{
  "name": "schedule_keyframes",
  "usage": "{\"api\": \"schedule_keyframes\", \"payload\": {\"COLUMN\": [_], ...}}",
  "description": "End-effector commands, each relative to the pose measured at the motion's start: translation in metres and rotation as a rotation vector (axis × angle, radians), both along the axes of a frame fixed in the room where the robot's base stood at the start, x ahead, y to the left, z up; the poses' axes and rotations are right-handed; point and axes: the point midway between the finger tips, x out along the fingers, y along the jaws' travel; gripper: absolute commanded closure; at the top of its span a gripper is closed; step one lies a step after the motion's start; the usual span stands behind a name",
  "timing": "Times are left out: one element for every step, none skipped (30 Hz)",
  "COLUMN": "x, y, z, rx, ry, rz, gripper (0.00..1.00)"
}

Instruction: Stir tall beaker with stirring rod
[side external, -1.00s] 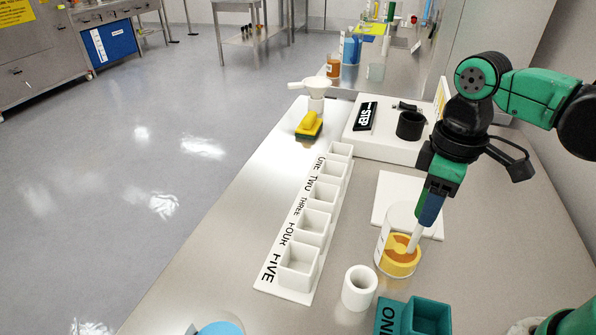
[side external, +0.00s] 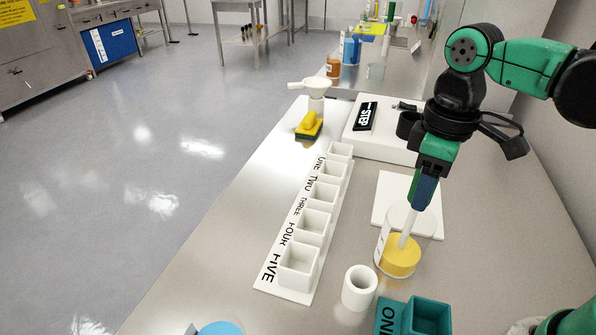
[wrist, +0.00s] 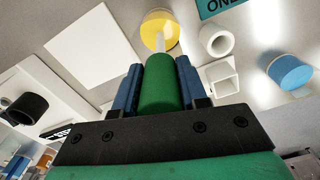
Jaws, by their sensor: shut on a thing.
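The tall beaker (side external: 385,249) is clear and upright on the metal bench, with yellow contents in its lower part. It also shows in the wrist view (wrist: 159,28). The stirring rod (side external: 408,226) is white and slightly tilted, with its lower end inside the beaker near the yellow contents. It has a green handle (wrist: 160,85). My gripper (side external: 425,188) is above the beaker, its blue fingers shut on the handle. In the wrist view my gripper (wrist: 160,82) has one finger on each side of the handle. Whether the tip touches the beaker's bottom cannot be seen.
A white plate (side external: 387,190) lies just behind the beaker. A white ring-shaped holder (side external: 359,290) stands in front of it, near a teal box (side external: 428,316). A white rack (side external: 300,262) of numbered compartments is to the left. Bare bench lies between rack and beaker.

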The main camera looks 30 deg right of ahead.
Motion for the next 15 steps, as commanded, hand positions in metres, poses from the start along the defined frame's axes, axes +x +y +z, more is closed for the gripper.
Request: {"api": "schedule_keyframes", "payload": {"x": [-0.001, 0.0, 0.0, 0.0, 0.0, 0.0, 0.0, -0.001, 0.0, 0.0, 0.0, 0.0, 0.0, 0.0, 0.0], "y": [0.0, 0.0, 0.0, 0.0, 0.0, 0.0, 0.0, 0.0, 0.0, 0.0, 0.0, 0.0, 0.0, 0.0, 0.0], "z": [0.006, 0.009, 0.014, 0.017, 0.02, 0.025, 0.028, 0.031, 0.036, 0.039, 0.042, 0.047, 0.05, 0.053, 0.058], "rx": [0.0, 0.0, 0.0, 0.0, 0.0, 0.0, 0.0, 0.0, 0.0, 0.0, 0.0, 0.0, 0.0, 0.0, 0.0], "ry": [0.0, 0.0, 0.0, 0.0, 0.0, 0.0, 0.0, 0.0, 0.0, 0.0, 0.0, 0.0, 0.0, 0.0, 0.0], "rz": [0.0, 0.0, 0.0, 0.0, 0.0, 0.0, 0.0, 0.0, 0.0, 0.0, 0.0, 0.0, 0.0, 0.0, 0.0], "gripper": [1.0, 1.0, 1.0, 1.0, 1.0, 1.0, 1.0, 1.0, 1.0, 1.0, 1.0, 1.0, 1.0, 1.0, 1.0]}}
